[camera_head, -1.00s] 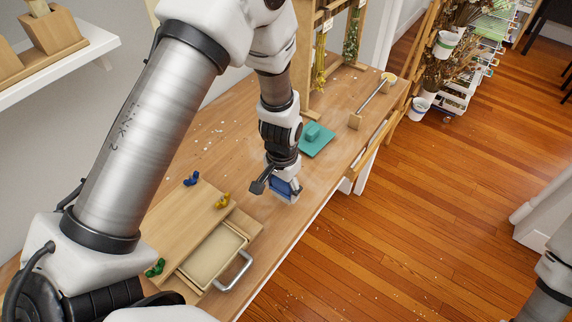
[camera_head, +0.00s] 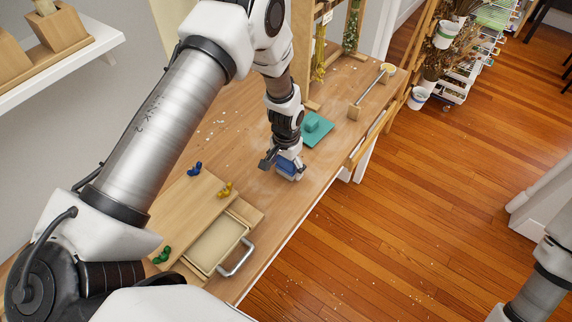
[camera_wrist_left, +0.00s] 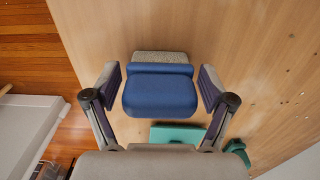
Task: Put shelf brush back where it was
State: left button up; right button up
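The shelf brush (camera_head: 287,167) has a blue body, and in the left wrist view (camera_wrist_left: 160,92) a speckled grey strip shows at its far edge. My left gripper (camera_head: 284,164) points down over the wooden workbench with the brush between its fingers. My right gripper is out of view; only part of my right arm shows at the lower right.
A teal mat (camera_head: 325,134) with a teal block (camera_head: 312,125) lies just beyond the brush. A wooden board with small blue, yellow and green pieces and an open drawer (camera_head: 216,246) are nearer.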

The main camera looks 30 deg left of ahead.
pick_arm(q)
jog(key=shift+r, duration=0.25)
jog(key=shift+w+r, duration=0.1)
jog(key=shift+r, duration=0.15)
notch_tip(320, 180, up, 11)
jog(key=b, duration=0.2)
jog(key=shift+f+b, duration=0.1)
jog(key=shift+b, duration=0.25)
jog(key=shift+r, duration=0.3)
dwell(0.4)
